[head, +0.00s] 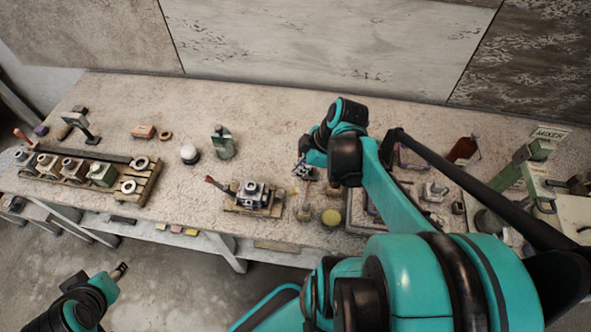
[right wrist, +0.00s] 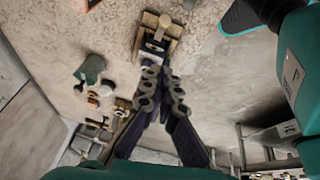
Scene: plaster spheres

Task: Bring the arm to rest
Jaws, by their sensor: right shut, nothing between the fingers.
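My right arm reaches over the workbench (head: 110,105) from the lower right in the head view. Its gripper (head: 304,171) hangs above the middle of the bench, to the right of a metal fixture on a wooden base (head: 253,195). In the right wrist view the fingers (right wrist: 162,75) are together with nothing between them. Beyond their tips that wooden-based fixture (right wrist: 155,38) shows; the gap to it is hard to judge. My left arm is at the bottom left, off the bench front, its gripper (head: 119,271) small and dark.
A wooden rack with several blocks (head: 88,174) lies at the left. The back strip of bench is mostly clear.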

